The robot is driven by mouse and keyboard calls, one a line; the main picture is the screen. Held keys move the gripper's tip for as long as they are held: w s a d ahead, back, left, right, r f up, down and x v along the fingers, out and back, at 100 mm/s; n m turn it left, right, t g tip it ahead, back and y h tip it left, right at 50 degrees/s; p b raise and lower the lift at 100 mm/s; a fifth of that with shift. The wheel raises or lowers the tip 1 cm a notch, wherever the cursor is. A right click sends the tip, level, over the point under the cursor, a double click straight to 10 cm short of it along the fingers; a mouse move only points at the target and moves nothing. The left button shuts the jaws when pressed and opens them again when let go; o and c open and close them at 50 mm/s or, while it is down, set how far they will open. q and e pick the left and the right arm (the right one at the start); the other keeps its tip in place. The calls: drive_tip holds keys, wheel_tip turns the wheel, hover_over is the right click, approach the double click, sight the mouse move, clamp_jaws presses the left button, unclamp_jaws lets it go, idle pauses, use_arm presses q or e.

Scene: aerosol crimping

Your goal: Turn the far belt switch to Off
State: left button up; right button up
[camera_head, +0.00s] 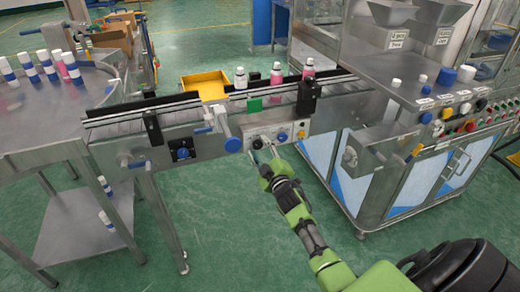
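A light grey control panel (276,136) is on the front of the conveyor. It carries a dark knob (257,143), a blue knob (282,137) and a yellow button (302,134). Another dark switch box with a blue knob (183,153) is further left on the conveyor frame. I cannot tell which one is the far belt switch, nor read the knob positions. My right gripper (262,151) is just below and in front of the panel's dark knob. Its two thin fingers are spread, with nothing seen between them. Contact with the knob cannot be made out. My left gripper is not in view.
Several bottles, one of them pink (276,74), stand on the conveyor (200,108). A blue-knobbed crank (232,144) sticks out just left of the panel. A round steel table (40,125) is at left, a machine cabinet (395,190) at right. The green floor in front is clear.

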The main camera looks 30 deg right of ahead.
drive_tip(key=v, duration=1.2)
drive_tip(key=shift+f, duration=0.1)
idle(0.4)
drive_tip(key=s+a+f+m+g+y, duration=0.1)
drive_tip(key=s+a+f+g, duration=0.3)
drive_tip(key=f, duration=0.8)
drive_tip(key=s+a+f+m+g+y, duration=0.1)
drive_tip(key=s+a+f, duration=0.35)
drive_tip(key=f, duration=0.75)
drive_tip(key=s+a+f+m+g+y, duration=0.1)
drive_tip(key=s+f+g, duration=0.2)
drive_tip(key=s+f, duration=0.65)
drive_tip(key=s+a+f+g, duration=0.2)
drive_tip(key=s+f, duration=0.4)
drive_tip(key=s, duration=0.4)
drive_tip(key=s+a+f+m+g+y, duration=0.1)
drive_tip(key=s+a+f+g, duration=0.1)
drive_tip(key=s+f, duration=0.4)
drive_tip(key=s+a+f+m+g, duration=0.1)
drive_tip(key=s+f+g, duration=0.3)
drive_tip(key=s, duration=1)
wheel_tip(320, 180, down, 3)
drive_tip(key=shift+s+a+f, duration=0.15)
drive_tip(key=shift+s+a, duration=0.2)
drive_tip(key=shift+a, duration=0.5)
